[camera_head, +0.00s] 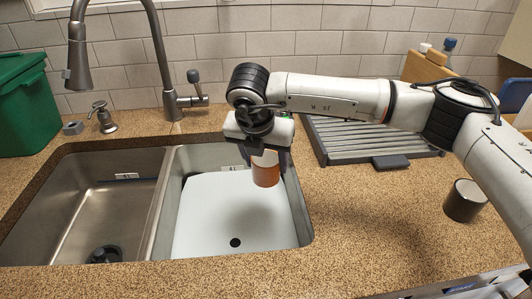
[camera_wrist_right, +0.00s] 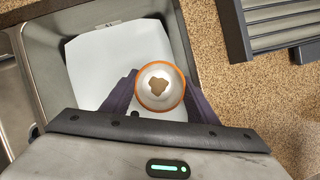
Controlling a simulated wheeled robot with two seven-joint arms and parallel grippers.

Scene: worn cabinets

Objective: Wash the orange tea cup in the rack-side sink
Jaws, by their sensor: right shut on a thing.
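The orange tea cup (camera_head: 265,170) is in my right gripper (camera_head: 264,154), over the right-hand sink basin (camera_head: 304,222). In the right wrist view the cup (camera_wrist_right: 160,71) is seen from above between the two dark fingers of the right gripper (camera_wrist_right: 159,92). Its inside is white with a brown patch at the bottom. The right basin holds a white bottom panel with a dark drain hole (camera_head: 235,242). The grey drying rack (camera_head: 365,138) stands just right of this basin. My left gripper is not in view.
A tall faucet (camera_head: 161,60) stands behind the sink, its spout over the left basin (camera_head: 85,200). A soap dispenser (camera_head: 101,118) and green bin (camera_head: 28,105) stand at left. A dark cup (camera_head: 465,201) stands on the right counter. The front right counter is mostly clear.

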